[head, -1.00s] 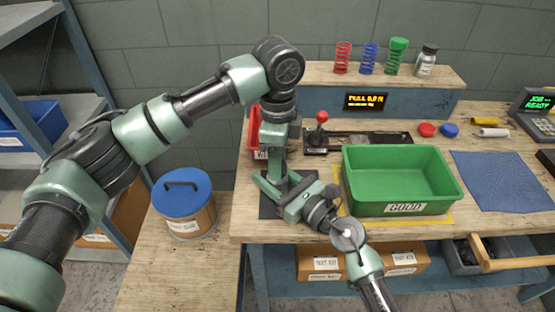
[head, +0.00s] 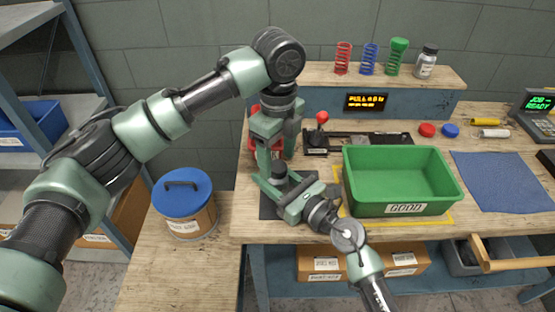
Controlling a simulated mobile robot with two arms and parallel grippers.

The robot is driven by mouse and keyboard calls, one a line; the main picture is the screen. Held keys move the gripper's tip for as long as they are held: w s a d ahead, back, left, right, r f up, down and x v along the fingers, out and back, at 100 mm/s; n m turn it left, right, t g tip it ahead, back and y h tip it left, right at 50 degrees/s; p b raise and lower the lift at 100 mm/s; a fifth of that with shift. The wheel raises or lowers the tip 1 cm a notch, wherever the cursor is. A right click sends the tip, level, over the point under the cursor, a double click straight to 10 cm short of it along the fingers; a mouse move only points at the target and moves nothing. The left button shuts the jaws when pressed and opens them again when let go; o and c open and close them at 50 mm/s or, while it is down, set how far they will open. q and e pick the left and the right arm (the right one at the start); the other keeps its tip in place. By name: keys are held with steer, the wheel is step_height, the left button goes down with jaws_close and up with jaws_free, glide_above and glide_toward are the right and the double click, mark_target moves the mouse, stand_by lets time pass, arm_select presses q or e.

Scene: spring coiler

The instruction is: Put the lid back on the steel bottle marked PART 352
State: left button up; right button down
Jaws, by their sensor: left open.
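A small grey cylinder with a dark round top (head: 279,168), apparently the steel bottle with its lid, stands upright over the dark mat (head: 268,208) at the left of the bench. Its label is not readable. My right gripper (head: 277,188) reaches in from the lower right, its fingers on either side of the cylinder and apparently closed on it. My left gripper (head: 272,146) points down just above the dark top, open, with nothing visible between its fingers. The fingers hide part of the cylinder, so I cannot tell how the lid seats.
A green GOOD tray (head: 405,209) stands right of my grippers, and a red bin (head: 253,138) is partly hidden behind my left one. A red-knobbed lever (head: 321,128) stands behind. A labelled bottle (head: 427,62) and springs stand on the shelf. A blue cloth (head: 502,180) lies right.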

mark_target(285, 186)
arm_select(q)
step_height(285, 186, up, 11)
steer(key=shift+f, duration=0.2)
arm_select(e)
steer(key=c, duration=0.7)
jaws_free()
steer(key=b+v, duration=0.1)
steer(key=v, duration=0.6)
steer(key=shift+s+d+r, duration=0.1)
steer(key=shift+s+d, duration=0.2)
arm_select(q)
steer(key=shift+f, duration=0.55)
